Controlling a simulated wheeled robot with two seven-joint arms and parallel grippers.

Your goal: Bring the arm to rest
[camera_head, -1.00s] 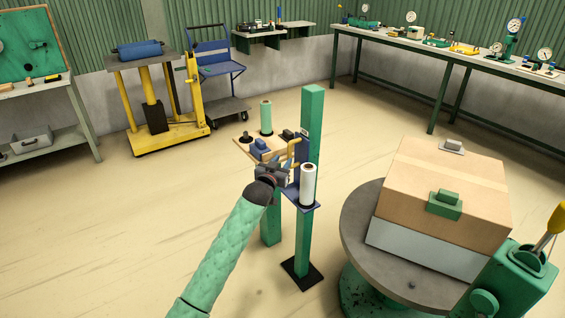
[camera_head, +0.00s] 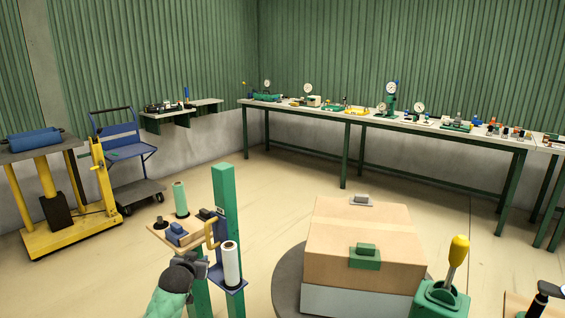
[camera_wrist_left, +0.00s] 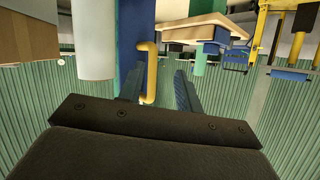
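My left arm ends in a dark left gripper (camera_head: 200,264), low in the head view, just in front of a green post stand (camera_head: 227,205). The gripper also shows in the left wrist view (camera_wrist_left: 160,92), with its two fingers spread apart and nothing clamped between them. A yellow hooked handle (camera_head: 212,234) on the stand is just beyond the fingers; in the wrist view (camera_wrist_left: 149,72) it appears in the gap between them, and I cannot tell how far off. My right gripper is out of view.
A white roll (camera_head: 232,264) stands on the stand's blue bracket, close to the gripper. A cardboard box (camera_head: 340,225) sits on a round table to the right. A wooden board (camera_head: 158,232) holds small parts. A long bench (camera_head: 440,124) lines the far wall; open floor lies before it.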

